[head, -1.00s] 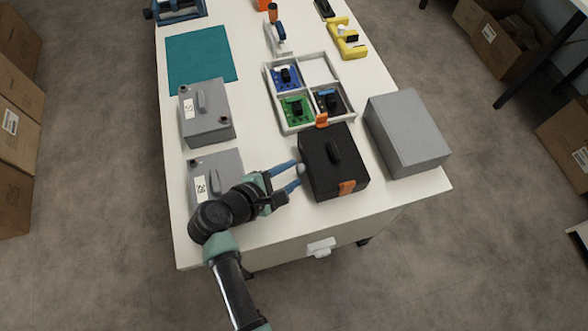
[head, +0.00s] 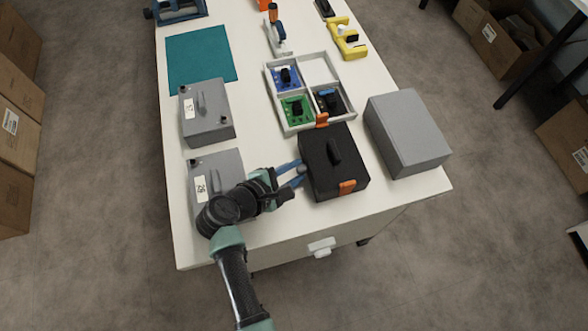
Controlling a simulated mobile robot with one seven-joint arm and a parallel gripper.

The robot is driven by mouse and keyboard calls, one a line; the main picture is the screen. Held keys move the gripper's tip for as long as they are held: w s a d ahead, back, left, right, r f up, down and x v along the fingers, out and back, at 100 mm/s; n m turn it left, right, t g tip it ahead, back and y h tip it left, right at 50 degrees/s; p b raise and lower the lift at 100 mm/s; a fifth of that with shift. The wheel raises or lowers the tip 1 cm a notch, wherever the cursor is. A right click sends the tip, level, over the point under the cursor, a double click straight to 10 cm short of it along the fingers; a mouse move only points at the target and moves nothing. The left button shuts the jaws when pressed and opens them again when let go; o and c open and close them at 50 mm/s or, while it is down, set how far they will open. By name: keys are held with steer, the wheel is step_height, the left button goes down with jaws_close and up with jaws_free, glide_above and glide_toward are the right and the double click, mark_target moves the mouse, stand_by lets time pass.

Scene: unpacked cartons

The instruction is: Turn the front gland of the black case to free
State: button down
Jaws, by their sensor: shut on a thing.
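The black case (head: 325,175) stands near the front of the white table, with a handle on its lid and orange latches (head: 347,186) on its front and back edges. A small grey round gland (head: 301,169) sticks out of its left side. My gripper (head: 299,175) reaches in from the left, with its blue fingers shut on this gland. The fingers partly cover the gland, so its turn position cannot be read.
A plain grey box (head: 407,135) stands close to the right of the black case. Two grey cases with handles (head: 206,112) stand on the left, one partly under my arm. A divided tray (head: 272,100) with circuit boards lies behind the black case.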

steer(key=shift+r, duration=0.15)
steer(key=shift+w+r+n+g+p, duration=0.2)
steer(key=shift+n+g+p, duration=0.2)
steer(key=shift+g+p, duration=0.55)
steer(key=shift+w+a+n+g+h+p, duration=0.2)
steer(key=shift+n+g+h+p, duration=0.2)
steer(key=shift+n+g, duration=0.35)
steer(key=g, duration=0.1)
steer(key=g+b, duration=0.1)
steer(key=n+b, duration=0.1)
steer(key=shift+w+f+g+h, duration=0.25)
steer(key=shift+f+g+h, duration=0.05)
steer(key=shift+g, duration=0.1)
steer(key=shift+w+a+n+g+h+b, duration=0.1)
steer(key=shift+n+g+h+b, duration=0.4)
steer(key=shift+g+b, duration=0.5)
steer(key=shift+r, duration=0.1)
steer(key=c, duration=0.9)
jaws_free()
